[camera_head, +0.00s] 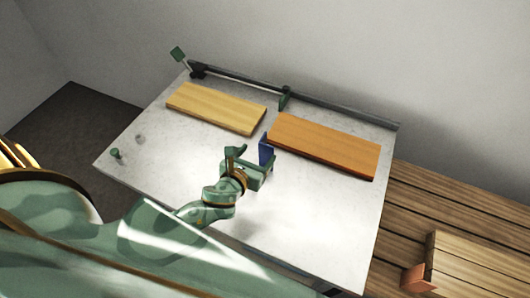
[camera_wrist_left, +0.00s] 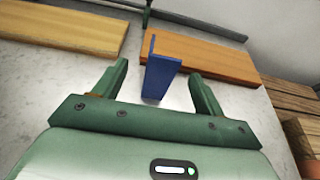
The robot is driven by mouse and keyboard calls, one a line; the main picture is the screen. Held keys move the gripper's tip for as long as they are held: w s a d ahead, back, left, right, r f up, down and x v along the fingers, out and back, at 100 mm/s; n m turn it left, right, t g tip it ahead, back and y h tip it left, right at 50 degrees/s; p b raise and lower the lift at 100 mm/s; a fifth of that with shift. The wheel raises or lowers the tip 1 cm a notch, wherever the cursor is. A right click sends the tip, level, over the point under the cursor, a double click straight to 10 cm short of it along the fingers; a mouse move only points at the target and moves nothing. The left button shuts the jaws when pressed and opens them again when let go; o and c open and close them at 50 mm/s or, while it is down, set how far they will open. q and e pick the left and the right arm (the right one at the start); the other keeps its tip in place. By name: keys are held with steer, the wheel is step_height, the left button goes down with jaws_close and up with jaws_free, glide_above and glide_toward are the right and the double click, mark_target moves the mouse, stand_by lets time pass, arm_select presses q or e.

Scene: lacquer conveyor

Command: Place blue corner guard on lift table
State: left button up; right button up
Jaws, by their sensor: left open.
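The blue corner guard (camera_head: 265,149) stands upright on the pale lift table (camera_head: 310,222), close to the left end of the orange-brown board. In the left wrist view the blue corner guard (camera_wrist_left: 162,75) stands between and a little beyond the two fingers. My left gripper (camera_head: 254,163) is open and empty, low over the table just in front of the guard. It also shows in the left wrist view (camera_wrist_left: 158,85), with its fingers spread apart to either side of the guard. I cannot tell whether a finger touches it. My right gripper is not in view.
A yellow board (camera_head: 216,107) and an orange-brown board (camera_head: 325,145) lie along a dark rail (camera_head: 310,104) at the table's back. A green knob (camera_head: 115,153) stands at the left edge. Wooden slats (camera_head: 460,215) with another board (camera_head: 475,265) and an orange corner piece (camera_head: 417,279) lie right.

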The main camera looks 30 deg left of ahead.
mark_target(264, 147)
arm_select(q)
steer(key=x, duration=0.3)
steer(key=shift+w+a+f, duration=0.1)
steer(key=shift+w+f, duration=0.15)
steer(key=shift+w, duration=0.1)
steer(key=shift+w+f+b, duration=0.1)
steer(key=shift+w+b, duration=0.2)
steer(key=shift+w, duration=0.3)
steer(key=x, duration=0.3)
steer(key=b+x, duration=0.1)
steer(key=x, duration=0.1)
steer(key=shift+d, duration=0.35)
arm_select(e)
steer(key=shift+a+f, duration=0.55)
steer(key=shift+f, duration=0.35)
arm_select(q)
steer(key=c, duration=1.1)
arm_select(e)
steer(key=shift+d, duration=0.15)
arm_select(q)
steer(key=shift+c, duration=0.2)
